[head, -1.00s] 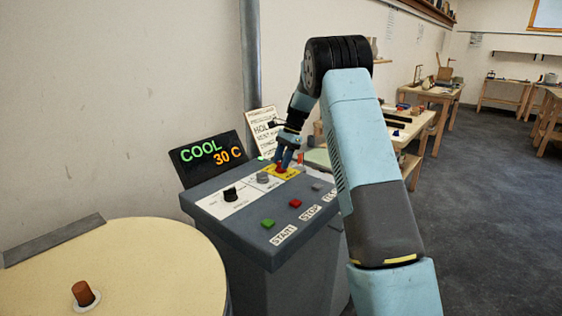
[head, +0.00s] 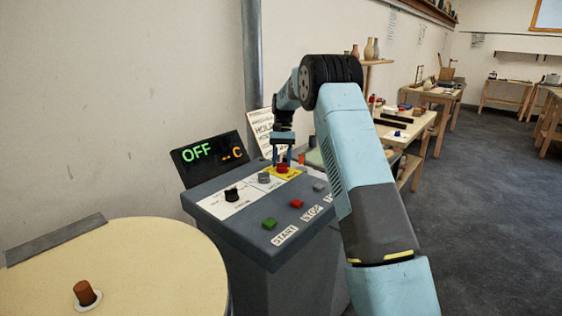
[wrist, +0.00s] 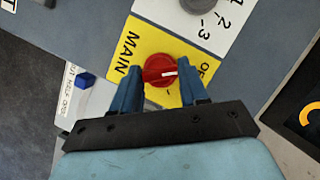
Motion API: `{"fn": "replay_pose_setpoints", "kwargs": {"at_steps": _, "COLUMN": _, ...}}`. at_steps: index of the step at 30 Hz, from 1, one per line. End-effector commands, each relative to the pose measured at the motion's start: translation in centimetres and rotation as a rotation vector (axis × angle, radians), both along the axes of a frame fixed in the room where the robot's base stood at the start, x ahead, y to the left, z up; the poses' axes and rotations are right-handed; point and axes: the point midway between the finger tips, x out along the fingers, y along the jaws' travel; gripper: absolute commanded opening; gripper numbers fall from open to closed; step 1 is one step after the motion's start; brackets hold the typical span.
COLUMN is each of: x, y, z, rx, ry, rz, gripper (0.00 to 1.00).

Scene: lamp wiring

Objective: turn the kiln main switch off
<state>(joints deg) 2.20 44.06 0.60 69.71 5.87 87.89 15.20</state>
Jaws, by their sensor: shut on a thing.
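The kiln main switch is a red round knob (head: 282,169) on a yellow label plate at the back of the grey control box. In the wrist view the red knob (wrist: 160,71) has a white pointer mark aimed right, towards a partly hidden word starting with "O"; "MAIN" is printed at left. My gripper (head: 283,160) points down over it. Its two blue fingers straddle the knob, shut on it. The display (head: 207,153) reads "OFF" and "-- C".
The control box (head: 262,238) also carries a black knob (head: 231,194), a grey knob (head: 264,177), a green START button (head: 269,224) and a red STOP button (head: 297,203). A round cream kiln top (head: 150,245) stands at left. A printed card leans behind the box.

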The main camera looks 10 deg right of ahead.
Motion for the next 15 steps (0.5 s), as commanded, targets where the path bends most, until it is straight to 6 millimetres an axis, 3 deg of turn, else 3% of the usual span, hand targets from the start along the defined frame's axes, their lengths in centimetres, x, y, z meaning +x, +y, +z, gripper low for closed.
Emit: {"fn": "replay_pose_setpoints", "kwargs": {"at_steps": 15, "x": -0.08, "y": 0.08, "z": -0.15, "rx": 0.000, "ry": 0.004, "rz": 0.173, "gripper": 0.13}}
